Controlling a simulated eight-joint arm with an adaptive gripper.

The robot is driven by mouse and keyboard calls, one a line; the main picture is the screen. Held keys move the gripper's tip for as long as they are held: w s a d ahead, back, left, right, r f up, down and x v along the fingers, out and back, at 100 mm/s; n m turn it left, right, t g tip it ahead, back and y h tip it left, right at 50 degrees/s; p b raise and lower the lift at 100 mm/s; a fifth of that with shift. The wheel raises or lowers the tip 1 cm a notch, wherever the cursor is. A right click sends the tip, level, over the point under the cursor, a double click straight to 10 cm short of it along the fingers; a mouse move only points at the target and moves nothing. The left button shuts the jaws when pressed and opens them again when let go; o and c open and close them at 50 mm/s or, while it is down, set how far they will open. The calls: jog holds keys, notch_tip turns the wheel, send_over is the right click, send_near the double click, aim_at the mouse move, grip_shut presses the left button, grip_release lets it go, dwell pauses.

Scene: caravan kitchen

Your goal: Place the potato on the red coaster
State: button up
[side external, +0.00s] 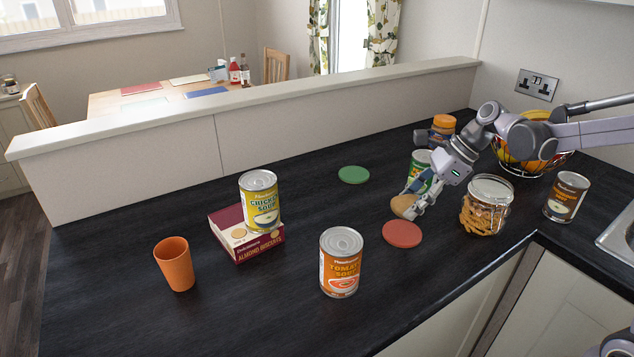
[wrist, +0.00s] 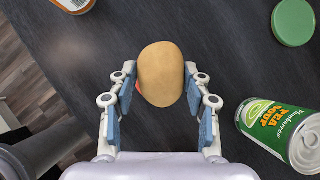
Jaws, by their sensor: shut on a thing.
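The tan potato (side external: 403,206) is between the fingers of my gripper (side external: 418,204), just behind the red coaster (side external: 402,234) in the side external view. In the wrist view the potato (wrist: 161,74) sits between both finger pads of my gripper (wrist: 160,90), which is shut on it. Whether the potato touches the counter is hard to tell. The red coaster lies flat and bare on the dark counter. In the wrist view only a small red patch shows at the potato's left edge, by the finger.
A pea soup can (wrist: 282,130) stands close by my gripper, with a green coaster (side external: 354,174) farther back.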

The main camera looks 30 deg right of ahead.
aim_at(407, 232)
jog(key=shift+f, duration=2.6)
jog(key=o, duration=1.2)
jog(key=shift+f, duration=0.15)
jog(key=shift+r, duration=0.2)
jog(key=v, duration=1.1)
jog(key=s+a+f+n+t+h, duration=0.1)
jog(key=s+a+n, duration=0.1)
jog(key=n, duration=0.6)
jog(key=s+a+f+n+t+h, duration=0.1)
jog(key=s+a+n+h, duration=0.1)
jog(key=n, duration=0.6)
jog(key=s+a+f+n+t+h, duration=0.1)
jog(key=s+a+f+n+h, duration=0.1)
jog(key=s+n, duration=0.3)
jog(key=shift+s+a+n, duration=0.2)
jog(key=shift+a+n, duration=0.25)
jog(key=shift+n, duration=0.6)
jog(key=shift+s+a+n, duration=0.2)
jog(key=shift+a+n, duration=0.2)
jog(key=shift+n, duration=0.65)
